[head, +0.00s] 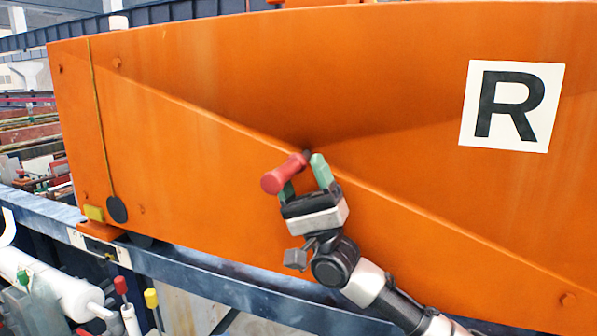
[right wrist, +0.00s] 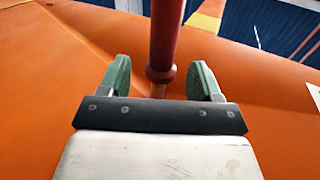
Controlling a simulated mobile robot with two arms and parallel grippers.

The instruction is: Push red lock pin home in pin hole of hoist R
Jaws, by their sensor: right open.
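The orange hoist R (head: 200,100) fills most of the head view, with a white plate lettered R (head: 512,105) on it. The red lock pin (head: 285,173) sticks out from the hoist's face near the middle. In the right wrist view the pin (right wrist: 165,40) shows a red handle, a collar and a short bare shank below it. The pin hole itself is hidden. My right gripper (head: 303,177) is open, with its green fingers on either side of the pin. The right wrist view shows gaps between both fingers (right wrist: 160,78) and the pin. My left gripper is out of view.
A blue beam (head: 215,277) runs below the hoist. A red-topped handle (head: 120,285) and a yellow-topped one (head: 151,298) stand at lower left beside white pipes (head: 65,292). The hoist face around the pin is clear.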

